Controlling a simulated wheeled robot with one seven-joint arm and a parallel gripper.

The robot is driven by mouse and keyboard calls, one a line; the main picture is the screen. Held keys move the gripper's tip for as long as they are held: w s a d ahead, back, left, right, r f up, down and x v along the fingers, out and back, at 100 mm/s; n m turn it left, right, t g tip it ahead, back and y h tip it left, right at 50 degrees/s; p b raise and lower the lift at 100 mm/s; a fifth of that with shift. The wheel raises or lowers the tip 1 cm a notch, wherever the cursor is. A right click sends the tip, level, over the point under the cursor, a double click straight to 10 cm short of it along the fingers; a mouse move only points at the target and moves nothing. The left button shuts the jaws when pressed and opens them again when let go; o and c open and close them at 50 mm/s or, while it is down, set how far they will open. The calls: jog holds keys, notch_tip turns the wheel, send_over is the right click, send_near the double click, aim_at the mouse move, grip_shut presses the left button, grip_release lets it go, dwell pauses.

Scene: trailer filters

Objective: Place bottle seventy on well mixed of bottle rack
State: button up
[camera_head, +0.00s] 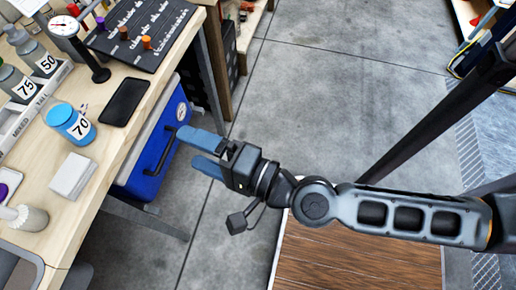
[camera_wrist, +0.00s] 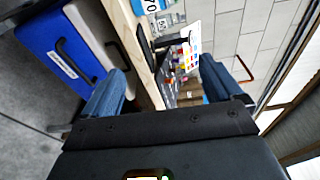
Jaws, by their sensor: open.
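Bottle seventy (camera_head: 72,125) is a blue bottle with a white "70" label, standing on the wooden workbench near its right edge. In the wrist view, a white-labelled blue bottle (camera_wrist: 153,6) shows at the top edge, partly cut off. The bottle rack (camera_head: 36,110) is a light grey strip on the bench at the left, with "MIXED" lettering on its front; its left part is cut off. Bottles 75 (camera_head: 20,85) and 50 (camera_head: 42,58) stand in it. My gripper (camera_head: 201,152) is open and empty, off the bench edge to the right of bottle seventy.
A black phone (camera_head: 124,102), a dial gauge on a stand (camera_head: 88,55), a white box (camera_head: 72,176) and a brush (camera_head: 25,217) lie around bottle seventy. A black peg board (camera_head: 142,30) is behind. A blue cooler (camera_head: 150,150) stands below the bench edge. Open floor (camera_head: 330,95) lies right.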

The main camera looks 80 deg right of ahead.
jog(key=s+r+n+g+y, duration=0.2)
jog(key=s+r+n, duration=0.2)
jog(key=s+n, duration=1)
jog(key=n, duration=0.5)
jog(key=shift+s+d+g+y, duration=0.3)
jog(key=shift+s+y, duration=0.1)
jog(key=shift+s+r+n, duration=0.2)
jog(key=shift+s+n, duration=0.15)
jog(key=shift+n, duration=0.45)
jog(key=shift+c, duration=1.9)
jog(key=shift+w, duration=0.1)
